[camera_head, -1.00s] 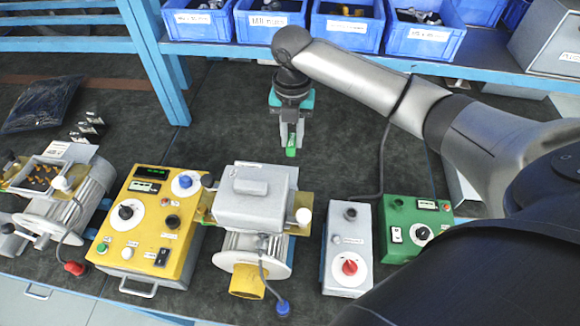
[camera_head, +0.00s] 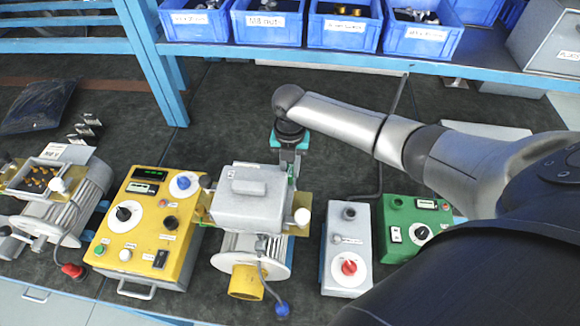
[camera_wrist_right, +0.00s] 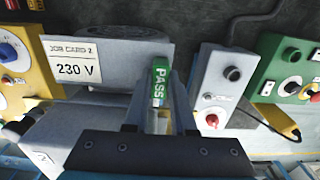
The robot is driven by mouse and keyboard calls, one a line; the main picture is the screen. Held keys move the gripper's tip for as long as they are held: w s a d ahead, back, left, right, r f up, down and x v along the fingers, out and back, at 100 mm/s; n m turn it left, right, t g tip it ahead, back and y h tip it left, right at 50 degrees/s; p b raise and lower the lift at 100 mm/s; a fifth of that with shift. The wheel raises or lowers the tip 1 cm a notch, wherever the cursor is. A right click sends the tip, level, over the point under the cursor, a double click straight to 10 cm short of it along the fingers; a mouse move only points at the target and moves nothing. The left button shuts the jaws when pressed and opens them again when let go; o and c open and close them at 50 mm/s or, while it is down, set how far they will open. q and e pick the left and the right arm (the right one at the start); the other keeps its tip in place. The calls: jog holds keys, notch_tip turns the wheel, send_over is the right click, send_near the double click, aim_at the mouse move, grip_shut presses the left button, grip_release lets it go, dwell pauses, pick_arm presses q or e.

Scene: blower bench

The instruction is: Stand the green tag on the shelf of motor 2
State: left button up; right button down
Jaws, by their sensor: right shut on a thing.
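The green tag (camera_wrist_right: 160,84), marked PASS, is upright between the fingers of my right gripper (camera_wrist_right: 160,112) in the right wrist view. Motor 2 (camera_head: 250,208) stands at the centre of the head view, with a grey box on top. My right gripper (camera_head: 289,170) is shut on the tag just behind that box, its lower part hidden by the motor. A job card (camera_wrist_right: 79,62) reading "230 V" stands left of the tag in the wrist view. I cannot tell whether the tag touches the shelf. My left gripper is not in view.
A yellow control box (camera_head: 150,230) stands left of motor 2. A grey box (camera_head: 346,250) and a green box (camera_head: 403,228) stand right. Another motor (camera_head: 65,205) is at far left. Blue bins (camera_head: 343,25) line the rack behind. The dark mat behind the motors is mostly clear.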

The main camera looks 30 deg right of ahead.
aim_at(290, 170)
jog(key=shift+f, duration=0.2)
jog(key=c, duration=0.7)
grip_release()
jog(key=shift+c, duration=0.2)
notch_tip(290, 170, up, 13)
jog(key=shift+f, duration=0.2)
